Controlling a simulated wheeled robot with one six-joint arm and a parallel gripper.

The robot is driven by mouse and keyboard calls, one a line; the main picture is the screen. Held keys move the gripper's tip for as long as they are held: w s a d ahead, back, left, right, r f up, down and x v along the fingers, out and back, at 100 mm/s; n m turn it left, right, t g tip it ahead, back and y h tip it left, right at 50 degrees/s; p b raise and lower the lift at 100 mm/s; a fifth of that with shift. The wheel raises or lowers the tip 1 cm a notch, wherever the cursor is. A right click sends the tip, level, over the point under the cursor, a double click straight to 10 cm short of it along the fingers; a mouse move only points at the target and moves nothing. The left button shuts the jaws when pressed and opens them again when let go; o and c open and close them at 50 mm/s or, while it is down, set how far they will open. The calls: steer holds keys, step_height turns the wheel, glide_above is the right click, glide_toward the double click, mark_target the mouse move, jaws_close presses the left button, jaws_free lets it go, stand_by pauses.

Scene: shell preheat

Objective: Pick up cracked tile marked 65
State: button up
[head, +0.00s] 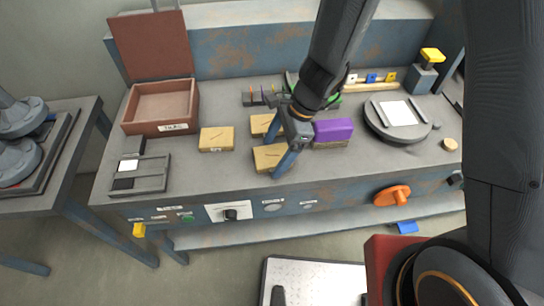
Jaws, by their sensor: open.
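Three tan tiles lie on the grey bench top: one at the left (216,139), one behind my gripper (262,124) and one at the front (268,157). Each seems to have a small label on its front, but the numbers are too small to read, so I cannot tell which is 65. My gripper (281,172) is open and points down at the right side of the front tile. A blue-grey finger overlaps that tile's right end in the picture. I cannot tell whether it touches. The arm hides part of the bench behind it.
A purple block (333,130) stands close to the right of my gripper. A round plate (398,122) is farther right. An open brown box (161,107) and a grey tray (140,175) are at the left. The bench front has an orange knob (391,196).

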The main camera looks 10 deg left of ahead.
steer(key=shift+f, duration=0.1)
steer(key=c, duration=1.4)
steer(key=shift+o, duration=0.2)
